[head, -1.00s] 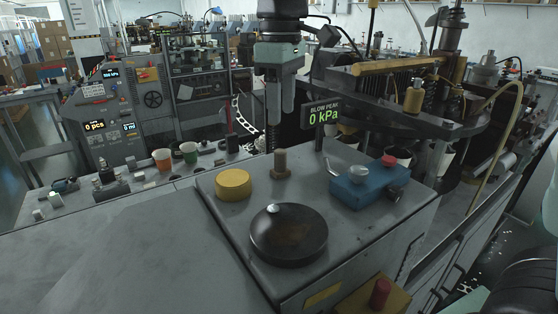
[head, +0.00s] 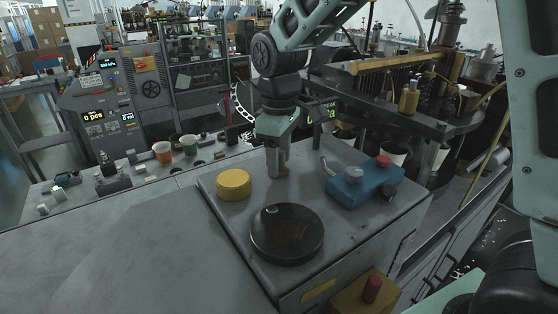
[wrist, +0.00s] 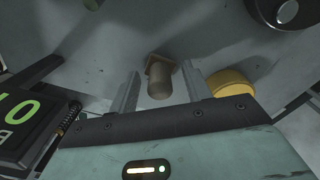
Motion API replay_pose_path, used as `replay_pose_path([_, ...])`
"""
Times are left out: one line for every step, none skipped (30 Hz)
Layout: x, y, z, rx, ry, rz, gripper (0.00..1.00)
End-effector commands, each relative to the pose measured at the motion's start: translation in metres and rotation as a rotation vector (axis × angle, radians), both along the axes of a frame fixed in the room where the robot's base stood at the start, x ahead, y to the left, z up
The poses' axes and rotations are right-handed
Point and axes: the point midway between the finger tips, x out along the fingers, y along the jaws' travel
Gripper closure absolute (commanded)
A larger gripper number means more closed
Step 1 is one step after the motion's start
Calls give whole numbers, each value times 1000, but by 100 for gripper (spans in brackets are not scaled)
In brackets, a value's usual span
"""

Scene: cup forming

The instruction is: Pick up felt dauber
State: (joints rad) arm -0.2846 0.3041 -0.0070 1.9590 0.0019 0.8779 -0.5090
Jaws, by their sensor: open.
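The felt dauber, as I take it, is a small brown upright cylinder (head: 284,158) on a squarish base, standing on the grey machine top (head: 225,215). My gripper (head: 279,170) is lowered over it and hides most of it in the head view. In the wrist view the dauber (wrist: 161,82) shows in the gap between the two fingertips of my gripper (wrist: 162,72). The fingers are apart, with visible room on both sides. I cannot tell whether a finger touches it.
A yellow round cap (head: 233,184) stands left of the dauber. A blue box (head: 362,186) with a red knob stands to the right. A black round disc (head: 287,233) lies in front. A sign (wrist: 22,118) is close on the left in the wrist view.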

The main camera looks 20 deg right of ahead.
Motion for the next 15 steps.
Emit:
replay_pose_path([0,0,0,0,0,0,51])
replay_pose_path([0,0,0,0,0,0,51])
replay_pose_path([0,0,0,0,0,0,51])
replay_pose_path([0,0,0,0,0,0,57])
replay_pose_path([0,0,0,0,0,0,65])
replay_pose_path([0,0,0,0,0,0,76])
replay_pose_path([0,0,0,0,0,0,85])
replay_pose_path([0,0,0,0,0,0,93])
replay_pose_path([0,0,0,0,0,0,99])
replay_pose_path([0,0,0,0,0,0,99])
replay_pose_path([0,0,0,0,0,0,99])
replay_pose_path([0,0,0,0,0,0,99])
replay_pose_path([0,0,0,0,0,0,99])
replay_pose_path([0,0,0,0,0,0,99])
replay_pose_path([0,0,0,0,0,0,99])
